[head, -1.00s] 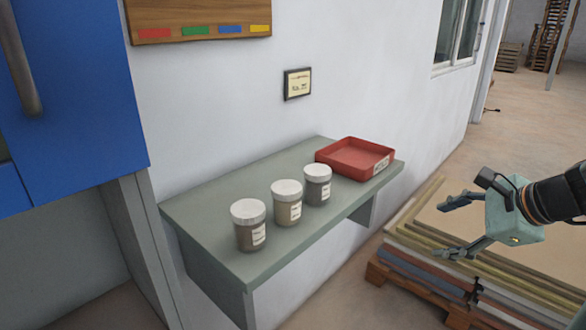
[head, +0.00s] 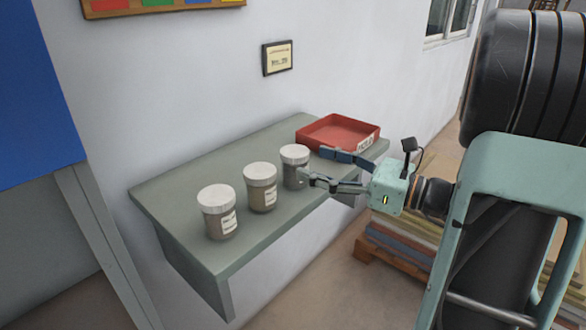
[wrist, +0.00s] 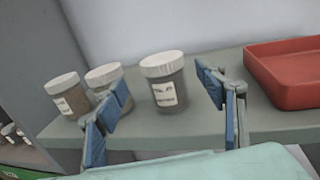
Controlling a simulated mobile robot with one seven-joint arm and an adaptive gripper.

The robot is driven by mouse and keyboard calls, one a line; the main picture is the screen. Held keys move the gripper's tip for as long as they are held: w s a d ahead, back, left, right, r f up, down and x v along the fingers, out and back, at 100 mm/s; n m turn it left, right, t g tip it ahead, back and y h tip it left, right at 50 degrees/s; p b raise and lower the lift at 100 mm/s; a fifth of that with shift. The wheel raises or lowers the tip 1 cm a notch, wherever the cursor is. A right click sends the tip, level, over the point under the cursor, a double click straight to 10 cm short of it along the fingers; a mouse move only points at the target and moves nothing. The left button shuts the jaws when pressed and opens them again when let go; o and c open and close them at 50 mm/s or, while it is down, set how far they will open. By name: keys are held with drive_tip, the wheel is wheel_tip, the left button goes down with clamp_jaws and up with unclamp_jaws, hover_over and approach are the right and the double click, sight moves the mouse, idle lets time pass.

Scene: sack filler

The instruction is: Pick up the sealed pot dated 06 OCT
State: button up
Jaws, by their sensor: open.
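Three pots with white lids stand upright in a row on a grey-green shelf (head: 165,195): a left pot (head: 218,212), a middle pot (head: 261,188) and a right pot (head: 292,168). Each shows a white label, but the dates are too small to read. My gripper (head: 322,168) is open and empty beside the right pot, one finger near its lower right side. In the wrist view the right pot (wrist: 165,84) appears between and beyond the fingertips (wrist: 162,88), with the other pots (wrist: 67,95) to the left.
A red tray (head: 330,131) with a label sits at the shelf's right end, close to my upper finger. A framed notice (head: 277,58) hangs on the wall behind. A stack of boards on a pallet (head: 380,250) stands right of the shelf.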

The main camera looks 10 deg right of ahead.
sight(295, 157)
drive_tip(key=shift+b+x, duration=0.75)
drive_tip(key=shift+x, duration=2.45)
drive_tip(key=shift+w+d+f, duration=0.1)
drive_tip(key=shift+d+f, duration=0.1)
drive_tip(key=shift+c, duration=0.4)
drive_tip(key=c, duration=1.2)
drive_tip(key=shift+r, duration=0.1)
